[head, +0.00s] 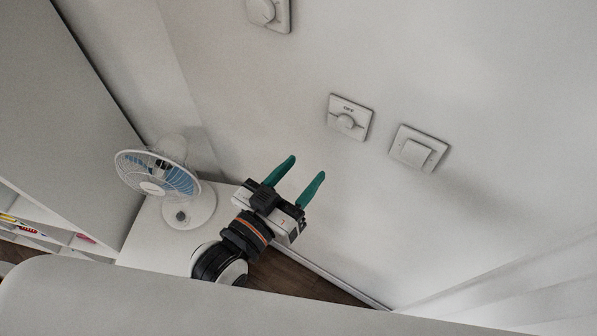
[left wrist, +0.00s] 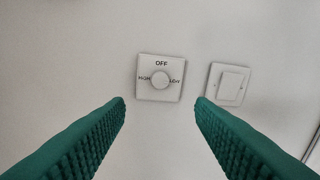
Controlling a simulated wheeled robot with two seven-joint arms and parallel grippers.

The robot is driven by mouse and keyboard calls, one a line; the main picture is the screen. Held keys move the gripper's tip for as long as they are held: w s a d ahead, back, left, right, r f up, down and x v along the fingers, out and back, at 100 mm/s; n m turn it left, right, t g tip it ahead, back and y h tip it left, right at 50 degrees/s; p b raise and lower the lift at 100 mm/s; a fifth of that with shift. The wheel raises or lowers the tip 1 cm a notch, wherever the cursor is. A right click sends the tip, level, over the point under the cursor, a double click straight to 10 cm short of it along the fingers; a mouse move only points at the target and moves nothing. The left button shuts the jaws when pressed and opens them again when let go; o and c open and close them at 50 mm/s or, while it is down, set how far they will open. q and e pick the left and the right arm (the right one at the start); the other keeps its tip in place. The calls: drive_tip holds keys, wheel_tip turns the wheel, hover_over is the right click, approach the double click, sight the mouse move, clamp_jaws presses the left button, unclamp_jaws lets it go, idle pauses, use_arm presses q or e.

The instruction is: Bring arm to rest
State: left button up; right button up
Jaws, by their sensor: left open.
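My left gripper (head: 305,174) is in the lower middle of the head view, open and empty, with its two green fingers pointing up toward the wall. Its fingers also show in the left wrist view (left wrist: 160,100), spread wide with nothing between them. A square dial switch (head: 349,117) is on the wall beyond the fingertips, apart from them. In the left wrist view the dial (left wrist: 160,79) is marked OFF at the top, with a word on each side of its round knob. My right gripper is not in view.
A flat rocker switch (head: 418,149) is right of the dial and also shows in the left wrist view (left wrist: 229,84). Another knob plate (head: 268,12) is at the top. A blue-bladed fan (head: 158,175) stands on a white cabinet (head: 150,240) left of my arm. The wall at right is bare.

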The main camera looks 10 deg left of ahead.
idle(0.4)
use_arm(q)
drive_tip(key=s+a+f+g+y+b, duration=0.2)
drive_tip(key=a+f+g+b, duration=0.15)
drive_tip(key=f, duration=1.85)
drive_tip(key=s+a+f+g+y+b, duration=0.1)
drive_tip(key=a+f+g+y+b, duration=0.2)
drive_tip(key=f, duration=1.8)
drive_tip(key=s+a+f+g+y+b, duration=0.1)
drive_tip(key=s+a+f+g, duration=0.3)
drive_tip(key=s+f, duration=0.9)
drive_tip(key=s+a+f+n+g+y+b, duration=0.1)
drive_tip(key=s+a+f+g+y+b, duration=0.1)
drive_tip(key=s+a+f, duration=0.5)
drive_tip(key=s+f+g+b, duration=0.1)
drive_tip(key=s+f+g, duration=0.1)
drive_tip(key=s+f, duration=0.3)
drive_tip(key=shift+s+a+f+n, duration=0.2)
drive_tip(key=shift+s+f+n, duration=0.15)
drive_tip(key=shift+f, duration=0.3)
